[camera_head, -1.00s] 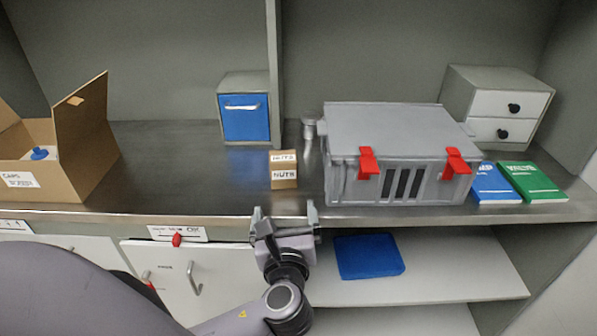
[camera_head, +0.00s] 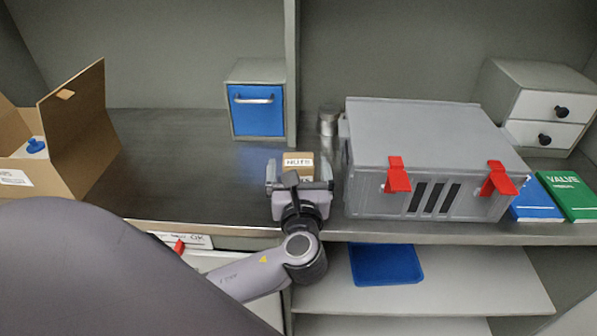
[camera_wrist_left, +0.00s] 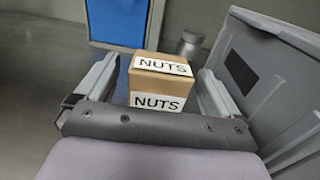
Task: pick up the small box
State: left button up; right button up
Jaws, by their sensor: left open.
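The small box (camera_head: 298,164) is a brown cardboard cube labelled NUTS, standing on the metal counter (camera_head: 200,170). In the left wrist view the small box (camera_wrist_left: 160,82) shows its top and front labels. My left gripper (camera_head: 299,172) is open, with a finger on either side of the box; the gripper body hides the box's lower front in the head view. In the left wrist view the left gripper (camera_wrist_left: 155,90) has a visible gap between the box and its fingers. My right gripper is out of view.
A grey crate (camera_head: 425,140) with red latches stands close to the right. A metal cylinder (camera_head: 328,122) and a blue-fronted drawer box (camera_head: 256,105) are behind. An open cardboard carton (camera_head: 75,130) is at left. A blue tray (camera_head: 386,264) lies on the shelf below.

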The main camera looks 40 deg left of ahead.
aim_at(298, 159)
pick_arm(q)
jog(key=x, duration=0.3)
jog(key=shift+w+a, duration=0.1)
jog(key=c, duration=1.2)
